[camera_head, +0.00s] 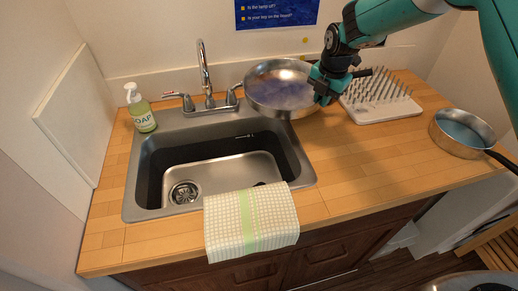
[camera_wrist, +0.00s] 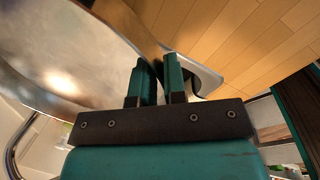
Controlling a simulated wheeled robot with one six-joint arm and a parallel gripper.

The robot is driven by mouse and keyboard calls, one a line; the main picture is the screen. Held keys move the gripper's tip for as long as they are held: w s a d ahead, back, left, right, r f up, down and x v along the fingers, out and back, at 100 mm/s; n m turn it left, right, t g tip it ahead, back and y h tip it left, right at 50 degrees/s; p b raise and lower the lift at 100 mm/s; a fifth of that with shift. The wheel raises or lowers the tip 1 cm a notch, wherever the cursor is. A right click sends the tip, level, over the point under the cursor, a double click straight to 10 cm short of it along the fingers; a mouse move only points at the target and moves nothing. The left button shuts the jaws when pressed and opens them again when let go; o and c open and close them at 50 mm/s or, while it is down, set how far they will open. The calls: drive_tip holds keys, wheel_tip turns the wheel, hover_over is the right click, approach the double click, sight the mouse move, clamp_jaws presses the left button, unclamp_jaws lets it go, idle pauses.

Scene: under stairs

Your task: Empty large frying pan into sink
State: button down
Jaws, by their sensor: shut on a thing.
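The large frying pan (camera_head: 281,92) is a steel pan held up over the counter at the back right of the sink. It looks roughly level or slightly tilted, and bluish-purple matter shows inside it. My gripper (camera_head: 325,84) is shut on the pan's handle, close to the rim. In the wrist view the two fingers (camera_wrist: 160,82) close on the handle, and the pan wall (camera_wrist: 60,60) fills the left. The sink (camera_head: 222,171) is a steel basin with a drain at its left; it lies below and left of the pan.
A faucet (camera_head: 206,75) stands behind the sink and left of the pan. A soap bottle (camera_head: 141,111) is at the back left. A towel (camera_head: 250,222) drapes over the front edge. A drying rack (camera_head: 385,112) and a smaller pan (camera_head: 463,133) with blue contents are at right.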

drive_tip(key=shift+w+d+r+g+p, duration=0.2)
drive_tip(key=shift+w+r+p, duration=0.2)
drive_tip(key=shift+r, duration=0.2)
drive_tip(key=shift+w+d+r+g+p, duration=0.2)
drive_tip(key=shift+w+r+p, duration=0.15)
drive_tip(key=shift+r, duration=0.2)
drive_tip(key=shift+f, duration=0.3)
drive_tip(key=shift+s+a+b, duration=0.1)
drive_tip(key=shift+s+b, duration=0.05)
drive_tip(key=shift+b, duration=0.2)
drive_tip(key=shift+r+p, duration=1.05)
drive_tip(key=shift+r, duration=0.85)
